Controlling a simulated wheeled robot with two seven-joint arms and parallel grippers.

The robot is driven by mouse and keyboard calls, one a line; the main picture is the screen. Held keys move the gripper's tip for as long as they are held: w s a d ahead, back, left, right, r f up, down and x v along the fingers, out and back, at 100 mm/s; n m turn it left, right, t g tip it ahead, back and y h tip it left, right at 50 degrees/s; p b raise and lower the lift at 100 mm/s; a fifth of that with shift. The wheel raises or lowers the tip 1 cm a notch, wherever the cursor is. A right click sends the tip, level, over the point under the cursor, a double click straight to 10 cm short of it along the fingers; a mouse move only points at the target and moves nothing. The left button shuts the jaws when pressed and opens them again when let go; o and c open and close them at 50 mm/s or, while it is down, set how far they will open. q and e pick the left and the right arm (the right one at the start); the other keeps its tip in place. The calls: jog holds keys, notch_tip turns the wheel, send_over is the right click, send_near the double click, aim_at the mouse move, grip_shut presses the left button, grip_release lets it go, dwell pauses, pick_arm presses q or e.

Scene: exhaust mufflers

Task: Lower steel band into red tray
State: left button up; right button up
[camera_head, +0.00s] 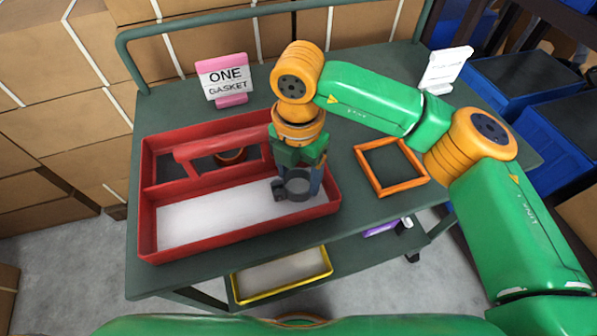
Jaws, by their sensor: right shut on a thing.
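The red tray (148,225) lies on the cart, with a long white-floored front compartment, a dark rear compartment and a red handle bar. My right gripper (297,178) points down over the right end of the front compartment. It is shut on the steel band (298,187), a dark grey ring with a clamp block on its left side. The band is over or inside the compartment's right end; I cannot tell whether it touches the floor. The fingertips are partly hidden by the band. My left gripper is not in view.
A sign reading "ONE GASKET" (226,78) stands behind the tray. An orange square frame (391,167) lies right of the tray on the green cart top (345,215). A brownish ring (230,157) sits in the rear compartment. A white sign (446,69) stands at back right.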

jog(key=shift+f, duration=0.2)
jog(key=o, duration=1.5)
jog(key=shift+c, duration=0.2)
jog(key=shift+r, duration=0.1)
